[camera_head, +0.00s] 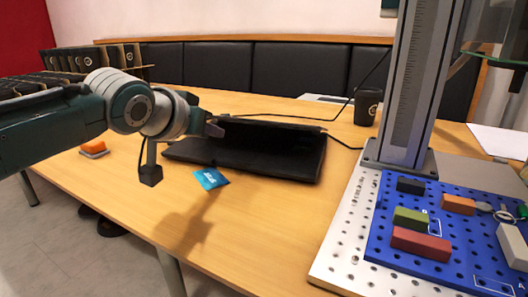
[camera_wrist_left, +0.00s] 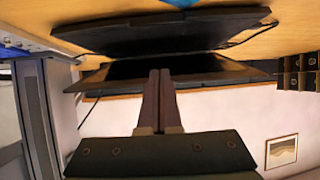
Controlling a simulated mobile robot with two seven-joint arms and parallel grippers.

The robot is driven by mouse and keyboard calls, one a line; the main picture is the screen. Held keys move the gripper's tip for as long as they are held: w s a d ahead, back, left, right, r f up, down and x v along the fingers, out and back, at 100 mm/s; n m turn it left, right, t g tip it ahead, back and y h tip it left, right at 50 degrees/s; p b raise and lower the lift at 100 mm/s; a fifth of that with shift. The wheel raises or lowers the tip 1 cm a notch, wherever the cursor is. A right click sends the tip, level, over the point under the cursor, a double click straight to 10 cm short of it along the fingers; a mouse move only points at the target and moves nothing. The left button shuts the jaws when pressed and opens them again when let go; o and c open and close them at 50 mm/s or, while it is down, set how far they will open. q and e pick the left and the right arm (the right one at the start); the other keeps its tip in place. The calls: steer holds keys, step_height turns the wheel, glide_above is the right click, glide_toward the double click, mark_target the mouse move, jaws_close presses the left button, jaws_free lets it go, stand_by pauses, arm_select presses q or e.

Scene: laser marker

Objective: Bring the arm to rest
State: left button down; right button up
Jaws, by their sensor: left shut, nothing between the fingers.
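My left arm reaches in from the left in the head view, above the wooden table (camera_head: 120,208). Its gripper (camera_head: 214,129) points right, held in the air in front of the open black laptop (camera_head: 255,150). In the left wrist view the two fingers (camera_wrist_left: 158,76) are together, with nothing between them. The laptop shows upside down behind them in that view (camera_wrist_left: 150,35). My right gripper does not show in either view.
A blue packet (camera_head: 210,178) lies before the laptop, and an orange-topped block (camera_head: 93,149) lies at the left. A black cup (camera_head: 367,107) stands behind. The marker column (camera_head: 405,90) and blue perforated plate (camera_head: 390,240) with coloured blocks fill the right.

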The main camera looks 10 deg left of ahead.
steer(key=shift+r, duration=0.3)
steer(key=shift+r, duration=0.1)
